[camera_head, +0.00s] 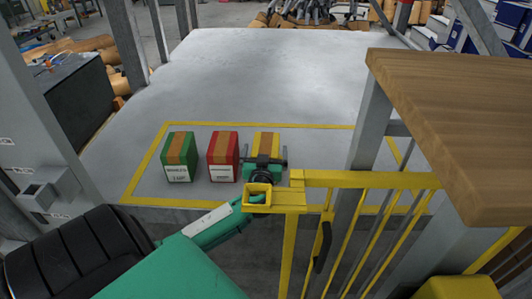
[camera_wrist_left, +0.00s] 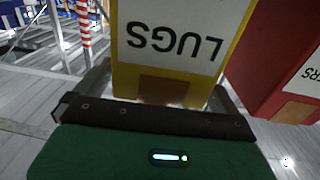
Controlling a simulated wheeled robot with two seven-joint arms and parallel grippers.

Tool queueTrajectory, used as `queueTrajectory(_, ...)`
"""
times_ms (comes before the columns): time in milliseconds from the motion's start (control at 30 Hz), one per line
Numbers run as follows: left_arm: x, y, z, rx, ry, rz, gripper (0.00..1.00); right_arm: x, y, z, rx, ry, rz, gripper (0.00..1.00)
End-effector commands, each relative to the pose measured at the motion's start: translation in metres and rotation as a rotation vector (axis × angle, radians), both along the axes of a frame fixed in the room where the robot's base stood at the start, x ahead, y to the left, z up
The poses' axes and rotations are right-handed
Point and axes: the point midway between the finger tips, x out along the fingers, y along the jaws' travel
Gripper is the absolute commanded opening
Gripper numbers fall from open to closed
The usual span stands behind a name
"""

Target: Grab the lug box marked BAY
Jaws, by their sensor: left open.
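The yellow lug box (camera_head: 267,138) has a brown tape stripe and stands on the light grey surface. In the left wrist view, the yellow box (camera_wrist_left: 128,73) has a white label reading LUGS, upside down. I cannot read BAY on it. My left gripper (camera_head: 264,158) is at the near side of this box. Its jaws are open, with one finger on each side of the box in the wrist view. I cannot tell whether they touch it. The gripper hides the box's front in the head view. My right gripper is not in view.
A red box (camera_head: 223,150) stands just left of the yellow one, with a green box (camera_head: 181,150) farther left. A yellow railing (camera_head: 370,179) and a wooden top (camera_head: 450,110) lie to the right. The grey surface (camera_head: 270,75) behind the boxes is clear.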

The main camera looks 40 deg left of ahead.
Motion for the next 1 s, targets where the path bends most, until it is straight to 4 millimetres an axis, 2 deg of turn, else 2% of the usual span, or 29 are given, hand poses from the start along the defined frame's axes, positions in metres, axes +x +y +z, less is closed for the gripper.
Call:
queueTrajectory(133,0.0141,0.0104,0.0012,0.001,0.000,0.000,1.00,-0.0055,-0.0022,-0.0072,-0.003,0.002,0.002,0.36)
queueTrajectory(400,0.0162,0.0124,-0.0005,-0.001,0.001,0.000,1.00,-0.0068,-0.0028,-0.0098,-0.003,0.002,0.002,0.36)
queueTrajectory(467,0.0162,0.0122,-0.0005,-0.001,0.001,0.000,0.90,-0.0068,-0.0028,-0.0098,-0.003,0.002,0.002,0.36)
queueTrajectory(800,0.0160,0.0121,-0.0005,-0.001,0.001,0.000,0.23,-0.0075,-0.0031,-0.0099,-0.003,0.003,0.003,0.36)
queueTrajectory(900,0.0164,0.0123,0.0019,0.001,-0.003,0.000,0.06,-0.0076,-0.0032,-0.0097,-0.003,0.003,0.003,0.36)
queueTrajectory(1000,0.0163,0.0122,0.0019,0.001,-0.003,0.000,0.06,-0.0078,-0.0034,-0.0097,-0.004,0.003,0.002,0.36)
